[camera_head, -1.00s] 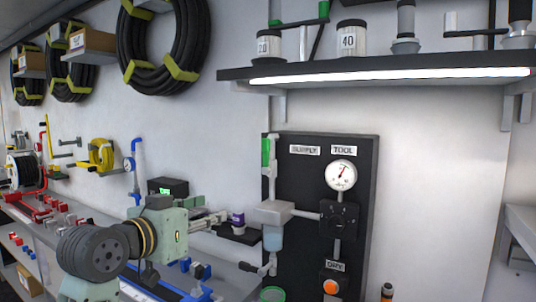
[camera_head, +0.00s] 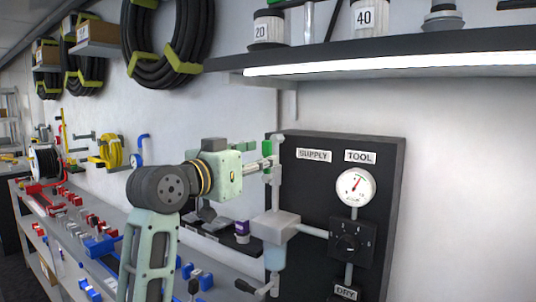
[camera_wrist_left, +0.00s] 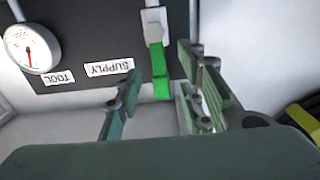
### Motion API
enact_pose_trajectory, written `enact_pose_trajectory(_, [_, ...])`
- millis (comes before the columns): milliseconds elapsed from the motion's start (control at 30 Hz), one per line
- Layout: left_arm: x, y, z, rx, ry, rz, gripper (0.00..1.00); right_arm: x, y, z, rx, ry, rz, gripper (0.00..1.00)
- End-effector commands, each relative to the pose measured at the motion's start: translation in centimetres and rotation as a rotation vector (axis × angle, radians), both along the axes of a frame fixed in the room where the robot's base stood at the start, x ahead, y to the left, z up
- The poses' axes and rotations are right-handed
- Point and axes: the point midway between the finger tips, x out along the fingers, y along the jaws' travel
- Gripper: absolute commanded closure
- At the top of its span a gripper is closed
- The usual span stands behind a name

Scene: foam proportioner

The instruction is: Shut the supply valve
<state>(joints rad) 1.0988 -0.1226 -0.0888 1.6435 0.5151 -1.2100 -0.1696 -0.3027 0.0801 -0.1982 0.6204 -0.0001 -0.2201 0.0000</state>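The supply valve has a green lever (camera_head: 267,147) on the vertical pipe at the left of the black panel, left of the SUPPLY label (camera_head: 314,156). My left gripper (camera_head: 265,163) is at the lever, partly hidden by its own wrist. In the left wrist view, which is upside down, the green lever (camera_wrist_left: 158,68) hangs from the pale valve body (camera_wrist_left: 153,28). The fingers of my left gripper (camera_wrist_left: 160,80) are open, one on each side of the lever's end, with gaps visible. Contact cannot be made out. My right gripper is not in view.
The black panel (camera_head: 312,222) carries a gauge (camera_head: 355,187) and a black regulator (camera_head: 352,238). A lit shelf (camera_head: 400,58) juts out above. A purple-labelled can (camera_head: 242,231) stands on a small black ledge below my wrist. Hose coils (camera_head: 165,45) hang at the left.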

Motion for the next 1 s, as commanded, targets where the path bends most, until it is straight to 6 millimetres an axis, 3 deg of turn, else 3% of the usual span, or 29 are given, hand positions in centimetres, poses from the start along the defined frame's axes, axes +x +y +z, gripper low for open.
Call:
enact_pose_trajectory(167, [1.9,-1.4,0.2,0.000,0.002,-0.001,0.64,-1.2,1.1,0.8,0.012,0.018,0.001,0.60])
enact_pose_trajectory(567, [2.7,-2.0,0.0,0.001,-0.001,0.000,0.64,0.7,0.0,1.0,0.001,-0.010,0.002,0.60])
enact_pose_trajectory(1000, [2.7,-2.0,-0.1,0.001,0.000,0.000,1.00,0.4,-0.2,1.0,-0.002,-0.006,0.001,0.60])
